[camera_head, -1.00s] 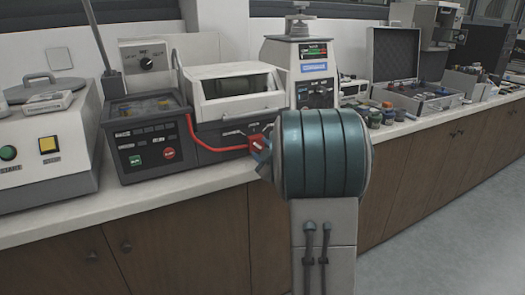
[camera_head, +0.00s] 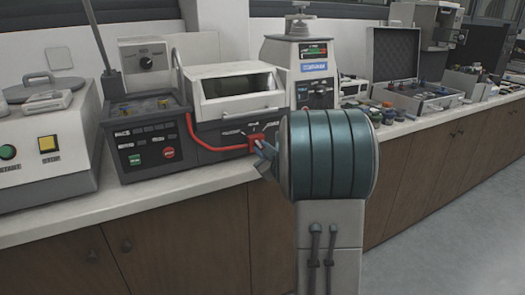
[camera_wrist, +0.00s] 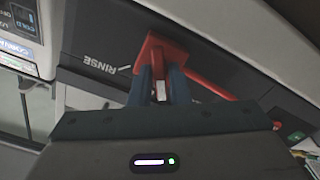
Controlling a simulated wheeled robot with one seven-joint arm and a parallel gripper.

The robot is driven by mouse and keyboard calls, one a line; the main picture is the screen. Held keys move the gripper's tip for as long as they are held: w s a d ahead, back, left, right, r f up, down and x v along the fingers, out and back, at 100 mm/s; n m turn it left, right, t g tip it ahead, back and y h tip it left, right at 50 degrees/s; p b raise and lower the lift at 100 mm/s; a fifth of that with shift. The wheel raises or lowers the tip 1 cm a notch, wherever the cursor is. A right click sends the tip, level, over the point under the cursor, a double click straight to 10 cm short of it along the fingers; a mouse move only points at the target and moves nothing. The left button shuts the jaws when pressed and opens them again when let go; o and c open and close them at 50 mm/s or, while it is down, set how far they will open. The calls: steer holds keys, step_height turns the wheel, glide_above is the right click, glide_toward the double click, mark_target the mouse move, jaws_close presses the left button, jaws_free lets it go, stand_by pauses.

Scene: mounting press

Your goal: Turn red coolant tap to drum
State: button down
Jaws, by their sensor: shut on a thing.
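The red coolant tap (camera_head: 256,140) sits on the front of the dark-based machine with the white hood. It also shows in the wrist view as a red block (camera_wrist: 152,48). A red pipe (camera_head: 215,147) runs along the machine front to it. My gripper (camera_head: 264,151) is at the tap, its forearm covering much of the area to the right. In the wrist view both blue-grey fingers of my gripper (camera_wrist: 161,82) are closed on the tap's handle, with a small pale part between them. The label RINSE (camera_wrist: 97,63) is left of the tap; I cannot read a drum label.
A control box with green and red buttons (camera_head: 150,157) stands left of the hooded machine (camera_head: 235,92). A white instrument (camera_head: 300,65) stands behind my arm. The pale counter edge (camera_head: 190,186) runs below. Open floor (camera_head: 450,230) lies at right.

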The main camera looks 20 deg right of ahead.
steer(key=m, duration=0.5)
steer(key=shift+m+p, duration=0.4)
steer(key=shift+f, duration=0.1)
stand_by(0.3)
steer(key=c, duration=1.4)
jaws_free()
steer(key=shift+o, duration=0.2)
steer(key=shift+s, duration=0.1)
steer(key=s, duration=1.3)
steer(key=shift+s+d+p, duration=0.25)
steer(key=shift+s+p, duration=0.05)
steer(key=shift+p, duration=0.05)
